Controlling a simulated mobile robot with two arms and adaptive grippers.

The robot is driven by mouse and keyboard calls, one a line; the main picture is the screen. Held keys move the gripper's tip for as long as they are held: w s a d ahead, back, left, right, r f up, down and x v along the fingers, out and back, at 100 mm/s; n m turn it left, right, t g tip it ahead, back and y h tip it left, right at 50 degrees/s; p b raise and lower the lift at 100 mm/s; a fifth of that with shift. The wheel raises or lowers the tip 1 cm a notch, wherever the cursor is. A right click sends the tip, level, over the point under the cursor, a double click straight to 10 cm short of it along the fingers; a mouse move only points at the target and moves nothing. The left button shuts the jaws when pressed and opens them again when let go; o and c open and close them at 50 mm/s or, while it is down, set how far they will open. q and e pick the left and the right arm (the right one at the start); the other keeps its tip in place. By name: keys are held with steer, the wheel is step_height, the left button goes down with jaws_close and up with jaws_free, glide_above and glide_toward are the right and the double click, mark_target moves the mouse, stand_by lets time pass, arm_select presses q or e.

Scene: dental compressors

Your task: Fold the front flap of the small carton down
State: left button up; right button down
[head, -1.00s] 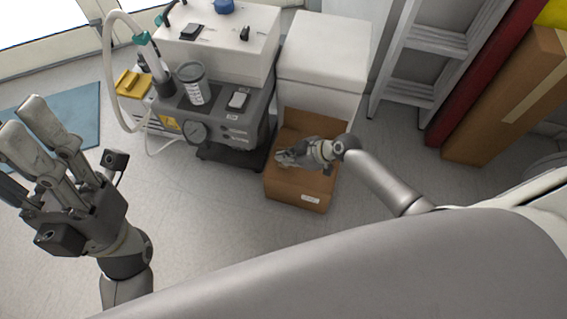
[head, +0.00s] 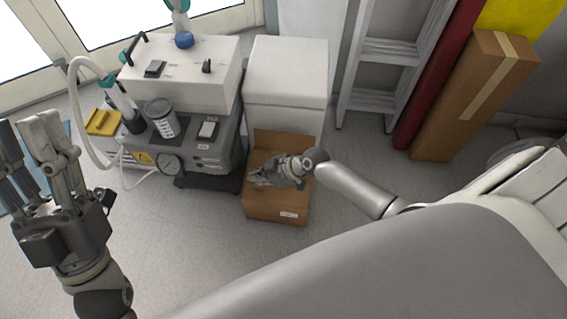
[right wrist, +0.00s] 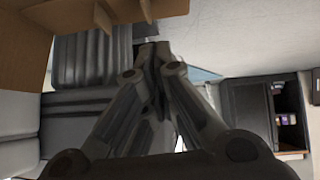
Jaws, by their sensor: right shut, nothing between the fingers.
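The small brown carton (head: 276,208) stands on the floor in front of a white cabinet, with a white label low on its near side. My right gripper (head: 256,180) is over the carton's top and hides part of it. In the right wrist view its fingers (right wrist: 155,60) meet at the tips with nothing between them. Brown cardboard (right wrist: 22,50) shows at the upper left there, beside the fingers. I cannot tell exactly how the front flap stands or whether the gripper touches it. My left gripper (head: 30,135) is raised at the left, fingers apart and empty, away from the carton.
A grey compressor unit (head: 205,155) with gauge and hose stands left of the carton. The white cabinet (head: 287,75) is right behind it. A ladder (head: 375,80) and a tall brown box (head: 470,100) stand at the right. Floor in front is clear.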

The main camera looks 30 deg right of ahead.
arm_select(q)
steer(key=w+f+g+y+p, duration=0.2)
steer(key=w+f+g, duration=0.1)
steer(key=f+g, duration=0.2)
steer(key=w+f+g+y+p, duration=0.1)
steer(key=w+f+g, duration=0.3)
steer(key=f, duration=0.5)
steer(key=shift+w+d+f+g+y+p, duration=0.15)
steer(key=shift+w+f+g+y+p, duration=0.2)
steer(key=shift+g+y, duration=0.2)
arm_select(e)
steer(key=v, duration=1)
steer(key=shift+w+d+r, duration=0.25)
steer(key=shift+r, duration=0.05)
